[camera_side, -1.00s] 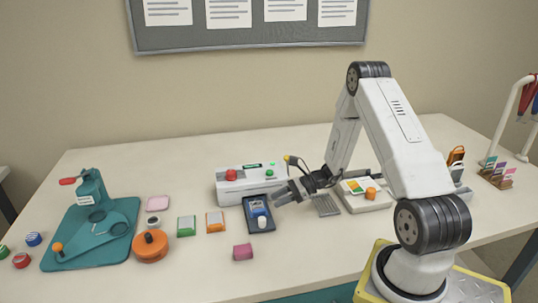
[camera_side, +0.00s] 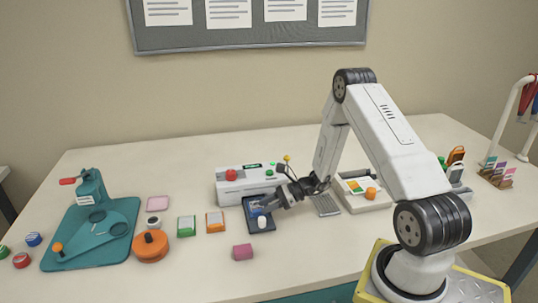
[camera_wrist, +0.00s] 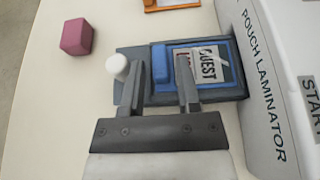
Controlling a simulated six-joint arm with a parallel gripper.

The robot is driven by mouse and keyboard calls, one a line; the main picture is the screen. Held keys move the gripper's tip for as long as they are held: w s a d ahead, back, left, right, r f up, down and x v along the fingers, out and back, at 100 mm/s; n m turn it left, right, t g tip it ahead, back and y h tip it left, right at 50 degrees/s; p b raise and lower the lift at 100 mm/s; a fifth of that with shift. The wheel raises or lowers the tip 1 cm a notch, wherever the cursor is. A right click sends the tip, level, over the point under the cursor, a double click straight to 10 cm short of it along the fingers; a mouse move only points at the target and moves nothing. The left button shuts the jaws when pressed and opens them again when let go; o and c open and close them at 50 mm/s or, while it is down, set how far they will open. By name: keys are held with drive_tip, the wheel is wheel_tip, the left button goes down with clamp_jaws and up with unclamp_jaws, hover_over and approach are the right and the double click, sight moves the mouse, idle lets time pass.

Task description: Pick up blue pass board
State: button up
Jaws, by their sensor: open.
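The blue pass board (camera_wrist: 228,73) lies on a dark tray (camera_wrist: 128,52) in the wrist view. It carries a white card reading "GUEST" and a raised blue block (camera_wrist: 160,62). In the side view the board (camera_side: 256,208) is partly hidden by my fingers. My gripper (camera_wrist: 158,68) is open and low over the tray, with one finger on each side of the blue block's line. Whether the fingers touch the board cannot be told. In the side view my gripper (camera_side: 267,204) comes in from the right.
A white knob (camera_wrist: 118,67) stands at the tray's left end. The pouch laminator (camera_wrist: 262,85) stands close on the right in the wrist view. A pink block (camera_side: 243,252) lies in front. Green and orange pieces (camera_side: 215,221) lie left of the tray.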

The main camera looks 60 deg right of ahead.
sight(258, 210)
drive_tip(key=shift+x, duration=1.8)
drive_tip(key=shift+s+f, duration=0.1)
clamp_jaws()
